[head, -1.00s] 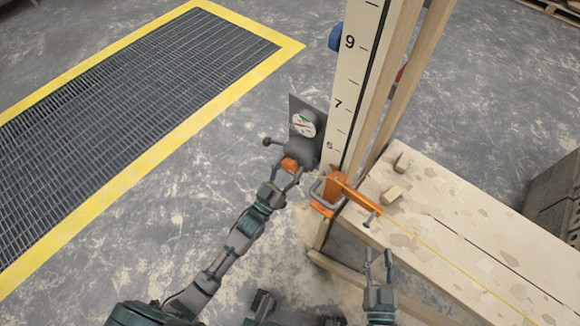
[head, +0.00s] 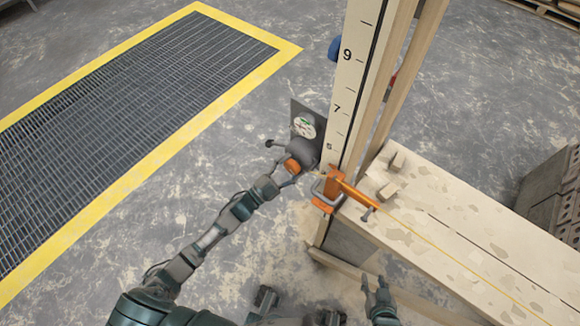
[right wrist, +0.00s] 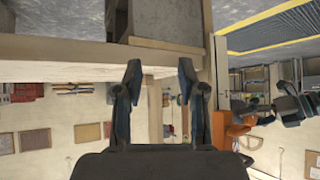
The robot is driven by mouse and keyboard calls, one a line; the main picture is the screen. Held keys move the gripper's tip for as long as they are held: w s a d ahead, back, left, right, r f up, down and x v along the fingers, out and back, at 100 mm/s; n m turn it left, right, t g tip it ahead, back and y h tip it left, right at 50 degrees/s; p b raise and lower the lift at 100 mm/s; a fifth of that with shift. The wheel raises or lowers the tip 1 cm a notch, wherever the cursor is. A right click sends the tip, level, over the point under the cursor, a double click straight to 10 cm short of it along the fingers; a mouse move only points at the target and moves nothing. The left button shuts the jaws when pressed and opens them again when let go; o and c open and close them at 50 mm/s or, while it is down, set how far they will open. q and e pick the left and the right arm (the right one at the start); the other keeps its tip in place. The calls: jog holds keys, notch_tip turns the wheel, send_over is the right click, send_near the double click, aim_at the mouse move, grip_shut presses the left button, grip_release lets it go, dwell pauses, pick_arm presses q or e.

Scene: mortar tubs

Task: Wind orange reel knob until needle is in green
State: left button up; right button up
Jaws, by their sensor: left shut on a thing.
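The orange reel knob (head: 292,166) sits at the front of a grey reel (head: 303,152) on the numbered post. My left gripper (head: 287,175) is shut on the knob. A round white dial (head: 304,126) with a green patch is on a dark plate (head: 297,107) just above the reel. The needle is too small to read. My right gripper (head: 376,284) is empty and low, in front of the bench. In the right wrist view my right gripper (right wrist: 160,95) has its two fingers apart with nothing between them.
An orange clamp (head: 333,188) holds at the post's foot, close to the right of my left gripper. A yellow line (head: 455,260) runs along the wooden bench (head: 440,215), with small blocks (head: 390,190) on it. A yellow-edged floor grate (head: 130,110) lies at left.

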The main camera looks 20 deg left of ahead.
pick_arm(q)
jog(key=m+g+p, duration=0.1)
jog(key=m, duration=0.1)
jog(key=m+p, duration=0.1)
jog(key=m, duration=0.1)
jog(key=m+g+p, duration=0.1)
jog(key=m, duration=0.1)
jog(key=shift+r+m+g+h, duration=0.25)
jog(key=shift+m+g+h, duration=0.05)
jog(key=shift+m+h, duration=0.1)
pick_arm(e)
jog(key=s+d+f+g+h, duration=0.2)
jog(key=s+d+g, duration=0.2)
jog(key=s+g, duration=0.55)
pick_arm(q)
jog(key=m+g+p, duration=0.1)
jog(key=m+p, duration=0.2)
jog(key=shift+y, duration=0.3)
jog(key=m+p, duration=0.1)
jog(key=m+g+p, duration=0.1)
jog(key=m, duration=0.1)
jog(key=shift+f+y, duration=0.25)
jog(key=shift+y, duration=0.15)
jog(key=shift+s+f+m, duration=0.1)
jog(key=shift+f+m, duration=0.05)
jog(key=shift+m, duration=0.15)
pick_arm(e)
notch_tip(320, 180, down, 15)
jog(key=s+t, duration=0.2)
jog(key=shift+a, duration=0.2)
